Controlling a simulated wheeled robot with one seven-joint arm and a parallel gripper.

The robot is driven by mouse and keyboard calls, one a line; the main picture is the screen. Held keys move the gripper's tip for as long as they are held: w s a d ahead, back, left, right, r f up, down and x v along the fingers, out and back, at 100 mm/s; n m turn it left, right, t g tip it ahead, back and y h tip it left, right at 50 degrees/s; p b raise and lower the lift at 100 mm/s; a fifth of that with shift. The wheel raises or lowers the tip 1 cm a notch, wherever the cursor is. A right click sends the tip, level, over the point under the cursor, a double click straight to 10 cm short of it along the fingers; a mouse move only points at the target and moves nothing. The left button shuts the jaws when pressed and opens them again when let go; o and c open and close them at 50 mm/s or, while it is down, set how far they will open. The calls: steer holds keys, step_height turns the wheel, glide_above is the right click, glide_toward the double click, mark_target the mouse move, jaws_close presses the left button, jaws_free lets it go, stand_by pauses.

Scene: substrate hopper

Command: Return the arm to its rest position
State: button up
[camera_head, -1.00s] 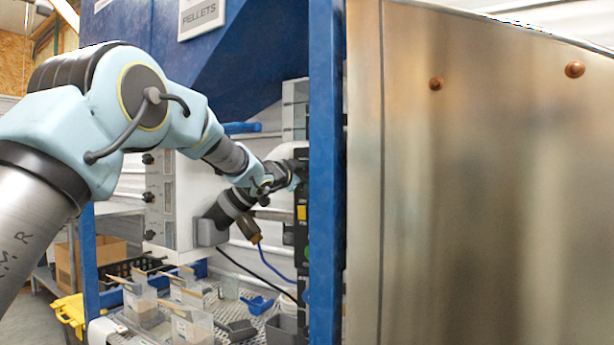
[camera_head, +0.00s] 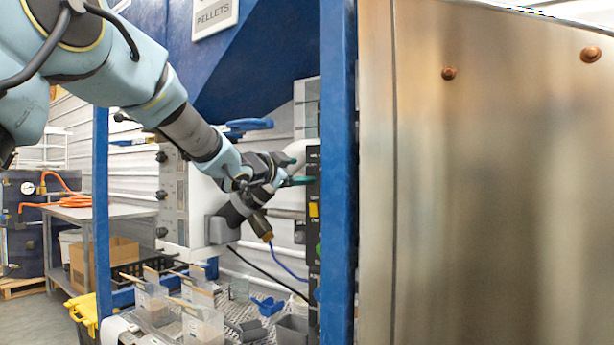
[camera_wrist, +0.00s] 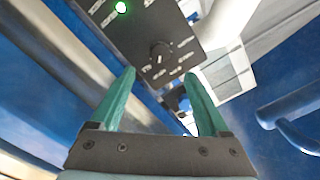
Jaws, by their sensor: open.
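My gripper (camera_wrist: 161,100) shows in the wrist view with its two green fingers apart and nothing between them. Past the fingertips is a black control panel (camera_wrist: 140,30) with a dark knob and a lit green light. In the head view my arm reaches in from the upper left. My gripper (camera_head: 296,172) is there at the arm's end, close to the black panel (camera_head: 313,195) on the blue post. I cannot tell from these views whether a fingertip touches the panel.
A blue post (camera_head: 338,200) and a large steel panel (camera_head: 490,190) stand to the right. A blue handle (camera_head: 248,125) is above my wrist. A cardboard box (camera_head: 105,262) sits on a shelf.

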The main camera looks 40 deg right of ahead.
steer(key=shift+s+a, duration=0.1)
steer(key=shift+a, duration=0.15)
stand_by(0.4)
